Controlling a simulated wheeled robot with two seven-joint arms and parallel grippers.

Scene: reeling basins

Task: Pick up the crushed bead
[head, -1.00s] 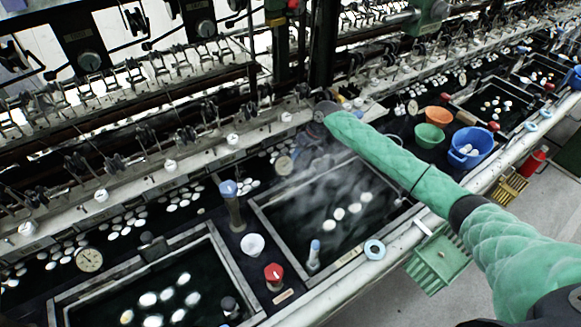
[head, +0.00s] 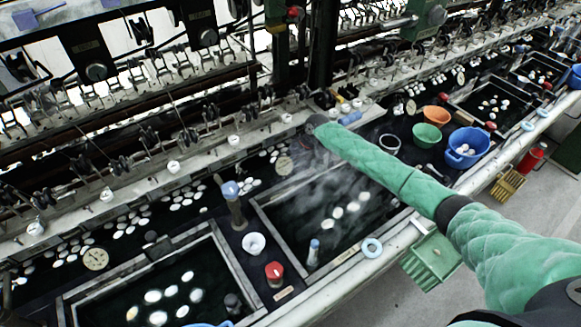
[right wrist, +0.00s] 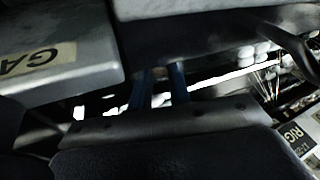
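I cannot make out the crushed bead in either view. My right arm reaches in from the right of the head view in a green quilted sleeve, over the steaming middle basin (head: 268,205). Its end is at the machine's ledge (head: 270,125), and its fingers are mostly hidden there. In the right wrist view the two blue fingers of my right gripper (right wrist: 160,92) stand apart with a bright gap between them. A small tan patch shows near their tips; I cannot tell what it is. My left gripper is not in view.
Basins with floating white cocoons line the bench. An orange bowl (head: 436,116), a green bowl (head: 427,136) and a blue basin (head: 465,153) stand right of my arm. A blue-capped post (head: 233,205), a white cup (head: 253,244) and a red knob (head: 275,272) stand between the near basins.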

